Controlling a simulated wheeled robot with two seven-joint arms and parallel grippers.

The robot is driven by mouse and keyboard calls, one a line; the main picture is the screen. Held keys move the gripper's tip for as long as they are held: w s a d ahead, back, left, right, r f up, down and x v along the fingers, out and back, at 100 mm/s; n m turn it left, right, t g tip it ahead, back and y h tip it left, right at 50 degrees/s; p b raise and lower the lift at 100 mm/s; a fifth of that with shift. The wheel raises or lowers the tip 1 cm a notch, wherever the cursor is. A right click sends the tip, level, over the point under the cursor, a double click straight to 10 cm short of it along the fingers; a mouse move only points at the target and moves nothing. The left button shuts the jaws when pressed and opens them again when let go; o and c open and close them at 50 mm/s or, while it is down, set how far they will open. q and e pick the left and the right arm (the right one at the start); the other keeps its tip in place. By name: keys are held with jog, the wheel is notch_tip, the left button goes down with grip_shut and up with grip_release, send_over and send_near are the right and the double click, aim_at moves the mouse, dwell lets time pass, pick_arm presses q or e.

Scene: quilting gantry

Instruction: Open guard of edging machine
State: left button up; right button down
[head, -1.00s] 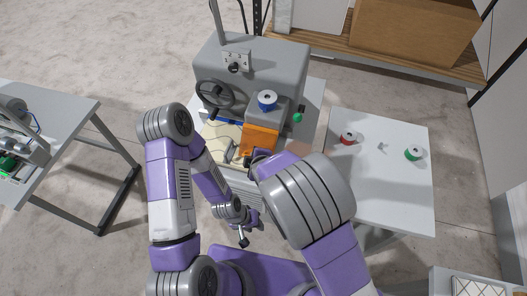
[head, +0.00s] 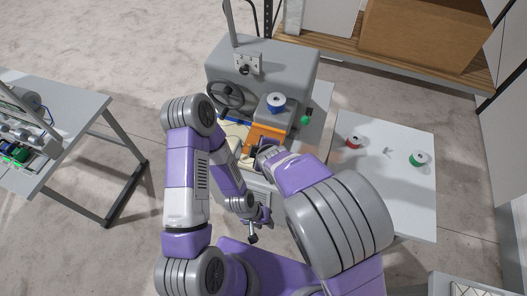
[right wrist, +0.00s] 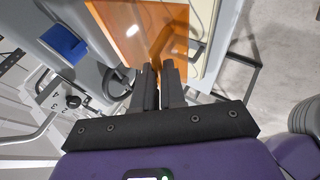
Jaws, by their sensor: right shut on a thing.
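The edging machine (head: 262,62) is a grey housing with a handwheel, standing on a table ahead of me. Its guard (head: 268,132) is an orange see-through panel at the front right of the machine, partly hidden by my right arm. In the right wrist view the guard (right wrist: 130,27) lies right at the fingertips. My right gripper (right wrist: 159,72) has its fingers close together on the guard's edge. My left gripper (head: 253,235) hangs low in front of the machine, apart from the guard; its finger gap is too small to make out.
A white side table (head: 385,195) at the right carries a red spool (head: 353,142) and a green spool (head: 419,158). Another workbench (head: 75,120) stands at the left, with open floor between.

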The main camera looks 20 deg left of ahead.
jog(key=shift+w+d+r, duration=0.1)
jog(key=shift+w+r, duration=0.15)
jog(key=shift+w, duration=0.15)
jog(key=c, duration=1.5)
grip_release()
jog(key=shift+o, duration=1.4)
jog(key=shift+w+f, duration=0.2)
jog(key=shift+w, duration=0.1)
pick_arm(q)
jog(key=shift+w+f, duration=0.1)
jog(key=shift+w, duration=0.15)
pick_arm(e)
jog(key=shift+s, duration=0.2)
jog(key=v, duration=0.7)
jog(key=shift+s+r, duration=0.15)
jog(key=shift+r, duration=0.05)
